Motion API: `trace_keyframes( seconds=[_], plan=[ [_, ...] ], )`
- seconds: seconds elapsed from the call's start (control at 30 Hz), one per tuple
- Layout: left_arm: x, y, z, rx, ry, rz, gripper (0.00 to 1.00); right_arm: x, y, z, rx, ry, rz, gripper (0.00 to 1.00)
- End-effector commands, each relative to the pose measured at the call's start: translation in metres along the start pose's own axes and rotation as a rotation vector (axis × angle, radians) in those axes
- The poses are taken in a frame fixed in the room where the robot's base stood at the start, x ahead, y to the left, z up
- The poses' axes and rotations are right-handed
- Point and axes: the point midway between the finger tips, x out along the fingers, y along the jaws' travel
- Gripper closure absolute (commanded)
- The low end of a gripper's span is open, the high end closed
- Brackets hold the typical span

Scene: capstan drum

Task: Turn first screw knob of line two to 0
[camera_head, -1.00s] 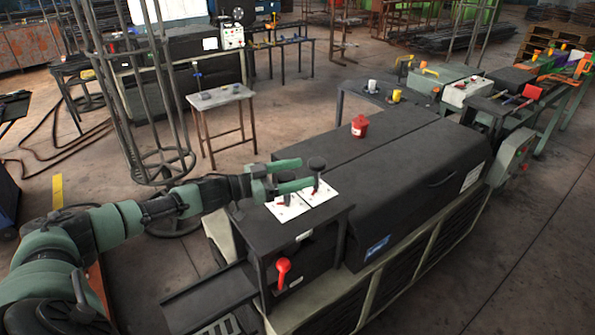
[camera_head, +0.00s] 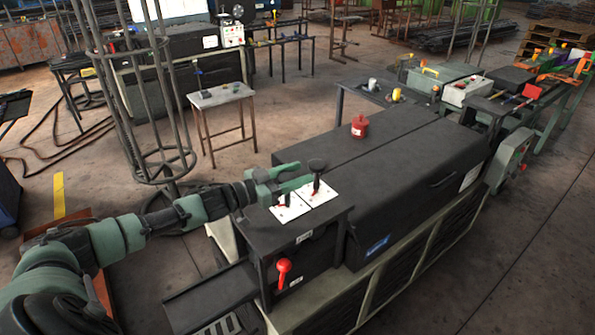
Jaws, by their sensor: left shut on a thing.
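Two white plates sit side by side on top of the black box at the near left end of the machine: the left plate (camera_head: 289,210) and the right plate (camera_head: 320,195). A dark knob (camera_head: 317,166) on a stem stands upright over the right plate. My left gripper (camera_head: 303,174) is above the plates, its green fingers pointing right. It is shut on a knob over the left plate; that knob is mostly hidden by the fingers. Small red marks show on the plates, but the scale is too small to read. My right gripper is out of view.
A red lever knob (camera_head: 283,266) sticks out of the box's front. A wire-frame column and a small table (camera_head: 220,96) stand to the left. Floor is clear at the right.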

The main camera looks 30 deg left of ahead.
Motion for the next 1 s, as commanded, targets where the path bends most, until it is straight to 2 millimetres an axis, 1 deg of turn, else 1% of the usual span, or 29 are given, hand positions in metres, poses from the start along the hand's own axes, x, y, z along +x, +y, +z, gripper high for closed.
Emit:
trace_keyframes(
  seconds=[0.03,0.1,0.5,0.7,1.0],
  plan=[
    [-0.001,0.002,-0.003,-0.010,-0.001,-0.038,0.94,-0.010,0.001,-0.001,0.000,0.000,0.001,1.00],
    [-0.001,-0.001,-0.003,-0.012,0.000,-0.099,0.94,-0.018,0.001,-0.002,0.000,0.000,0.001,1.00],
    [-0.003,-0.010,-0.004,-0.016,0.003,-0.431,0.94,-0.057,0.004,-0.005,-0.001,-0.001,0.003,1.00],
    [-0.004,-0.015,-0.002,-0.014,0.003,-0.586,0.94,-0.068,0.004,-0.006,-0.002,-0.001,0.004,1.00],
    [-0.008,-0.020,0.000,-0.008,0.003,-0.773,0.94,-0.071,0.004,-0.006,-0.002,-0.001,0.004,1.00]
  ],
)
